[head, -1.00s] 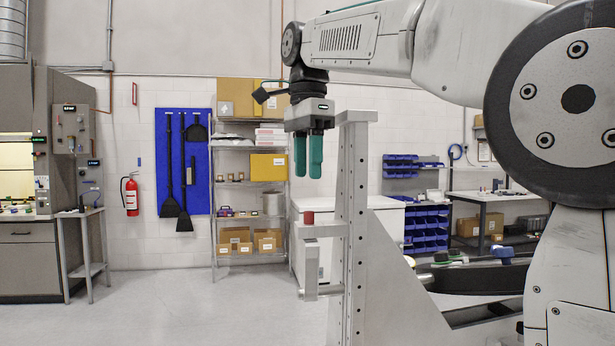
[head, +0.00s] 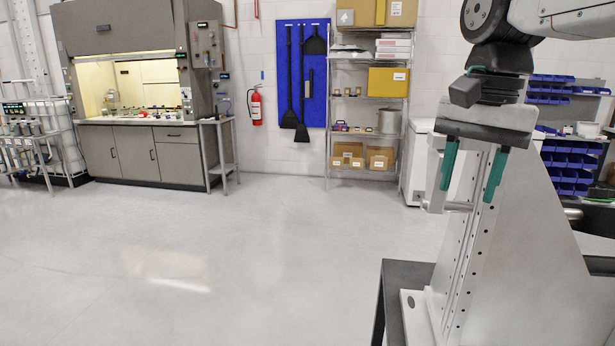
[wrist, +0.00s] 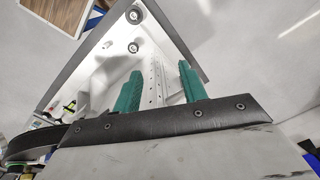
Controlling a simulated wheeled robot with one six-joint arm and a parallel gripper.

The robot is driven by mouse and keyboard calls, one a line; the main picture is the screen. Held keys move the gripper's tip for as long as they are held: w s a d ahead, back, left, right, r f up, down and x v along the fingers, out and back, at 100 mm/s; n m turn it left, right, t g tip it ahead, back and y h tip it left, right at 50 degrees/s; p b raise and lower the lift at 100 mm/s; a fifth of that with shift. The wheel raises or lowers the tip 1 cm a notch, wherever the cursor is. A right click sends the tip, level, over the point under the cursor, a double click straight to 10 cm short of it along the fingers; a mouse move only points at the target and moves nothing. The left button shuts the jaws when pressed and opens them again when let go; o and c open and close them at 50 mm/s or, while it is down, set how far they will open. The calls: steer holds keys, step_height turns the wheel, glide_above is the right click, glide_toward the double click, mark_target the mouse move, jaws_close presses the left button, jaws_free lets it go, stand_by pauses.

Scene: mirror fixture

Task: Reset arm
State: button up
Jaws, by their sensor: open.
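My gripper (head: 471,172) has two green fingers pointing down, spread apart with nothing between them. It hangs at the right of the head view, in front of the upper part of the grey mirror fixture (head: 462,270) and hides its top. The fixture is an upright post with a row of holes and a broad slanted side plate. In the wrist view, my open gripper (wrist: 160,72) shows both green fingers, with the perforated post (wrist: 153,88) behind the gap. I cannot tell how far the fingers are from the fixture.
The fixture stands on a dark table (head: 405,270). A wide stretch of grey floor (head: 230,250) is clear at the left. Along the back are a fume hood (head: 135,85), a fire extinguisher (head: 256,106), a wire shelf (head: 368,110) with boxes, and blue bins (head: 570,165).

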steer(key=s+d+f+n, duration=0.2)
steer(key=s+f+n, duration=0.1)
steer(key=s+f, duration=0.4)
steer(key=s+d+f+n+t, duration=0.1)
steer(key=s+f+n, duration=0.3)
steer(key=s+f, duration=0.4)
steer(key=shift+d+f+h, duration=0.3)
steer(key=shift+d+f, duration=0.2)
steer(key=shift+f, duration=0.15)
steer(key=shift+s, duration=0.1)
